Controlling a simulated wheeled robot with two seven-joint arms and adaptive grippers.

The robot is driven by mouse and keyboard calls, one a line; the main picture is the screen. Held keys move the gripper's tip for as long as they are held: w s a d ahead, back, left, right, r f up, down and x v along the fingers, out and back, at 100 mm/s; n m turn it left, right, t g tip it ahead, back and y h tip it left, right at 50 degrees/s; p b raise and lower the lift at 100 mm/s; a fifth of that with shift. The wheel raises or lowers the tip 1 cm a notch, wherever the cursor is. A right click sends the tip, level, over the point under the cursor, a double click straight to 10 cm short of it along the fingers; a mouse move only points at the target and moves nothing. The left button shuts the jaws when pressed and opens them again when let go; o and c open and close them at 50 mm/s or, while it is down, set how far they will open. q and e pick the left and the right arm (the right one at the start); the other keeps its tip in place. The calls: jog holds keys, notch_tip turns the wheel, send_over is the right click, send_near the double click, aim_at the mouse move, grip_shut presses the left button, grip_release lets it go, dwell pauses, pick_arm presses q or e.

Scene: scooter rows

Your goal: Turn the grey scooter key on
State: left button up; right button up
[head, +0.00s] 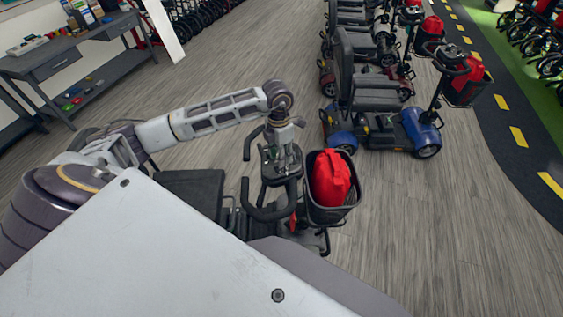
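The grey scooter stands just in front of me, partly hidden by my own body. Its dark tiller with looped handlebars (263,213) shows near the middle of the head view. Its dark seat (190,190) is to the left of the tiller. My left arm reaches in from the left, and my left gripper (284,165) points down over the tiller's console, at or very near its surface. I cannot tell whether its fingers are apart or touching anything. The key is too small or hidden behind the gripper. My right gripper is not in view.
A black front basket (328,214) with a red bag (331,178) sits just right of the tiller. A blue scooter (405,132) and others stand in a row behind. A grey workbench (82,50) is at the far left. Wooden floor (440,230) is clear at right.

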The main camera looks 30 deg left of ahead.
pick_arm(q)
jog(key=shift+d+f+p, duration=0.15)
jog(key=shift+f+p, duration=0.15)
jog(key=shift+f, duration=2)
jog(key=shift+c, duration=0.4)
grip_shut()
